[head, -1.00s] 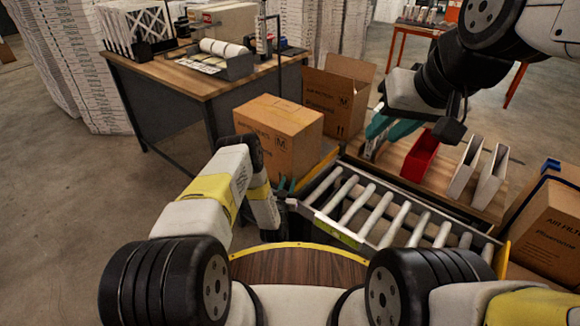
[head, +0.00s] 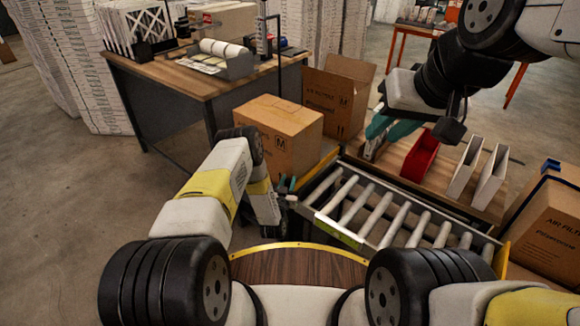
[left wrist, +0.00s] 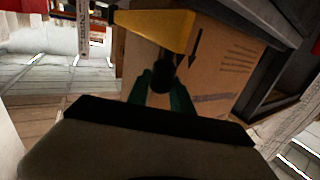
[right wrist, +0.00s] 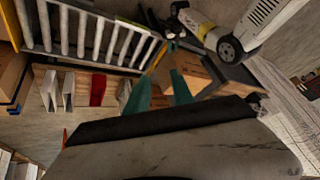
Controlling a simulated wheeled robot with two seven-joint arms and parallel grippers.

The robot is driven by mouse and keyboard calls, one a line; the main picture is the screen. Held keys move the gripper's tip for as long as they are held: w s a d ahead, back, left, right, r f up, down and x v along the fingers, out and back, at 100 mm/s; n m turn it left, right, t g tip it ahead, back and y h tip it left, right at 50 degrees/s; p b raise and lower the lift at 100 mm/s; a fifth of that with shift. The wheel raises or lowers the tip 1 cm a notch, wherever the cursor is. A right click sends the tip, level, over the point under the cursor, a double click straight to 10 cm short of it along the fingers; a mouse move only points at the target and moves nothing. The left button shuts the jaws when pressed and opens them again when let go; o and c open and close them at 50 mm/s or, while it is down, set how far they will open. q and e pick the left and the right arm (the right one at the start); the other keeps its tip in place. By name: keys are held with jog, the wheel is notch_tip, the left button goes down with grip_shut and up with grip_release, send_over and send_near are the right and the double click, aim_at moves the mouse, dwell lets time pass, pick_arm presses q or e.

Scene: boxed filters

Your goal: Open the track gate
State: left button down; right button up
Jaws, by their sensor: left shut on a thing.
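The track gate shows as a yellow bar (head: 318,168) at the far left end of the roller track (head: 385,214). In the left wrist view a yellow piece (left wrist: 155,28) with a black knob (left wrist: 163,74) is close up. My left gripper (left wrist: 162,96) has its teal fingers shut on this knob. In the head view my left gripper (head: 287,184) is partly hidden by its own wrist, and the knob cannot be made out. My right gripper (right wrist: 158,92) is open and empty. In the head view it hangs above the wooden bench behind the track.
A closed carton (head: 280,135) stands just beyond the left gripper, with an open carton (head: 338,95) behind it. A red bin (head: 420,156) and white filters (head: 478,172) stand on the bench (head: 395,160). Another carton (head: 545,235) is at the right.

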aim_at(291, 168)
pick_arm(q)
jog(key=shift+g, duration=0.4)
jog(key=r, duration=0.3)
jog(key=w+r, duration=0.1)
jog(key=shift+d+r, duration=0.2)
jog(key=shift+d, duration=0.1)
jog(key=shift+s, duration=0.1)
pick_arm(e)
jog(key=shift+c, duration=0.2)
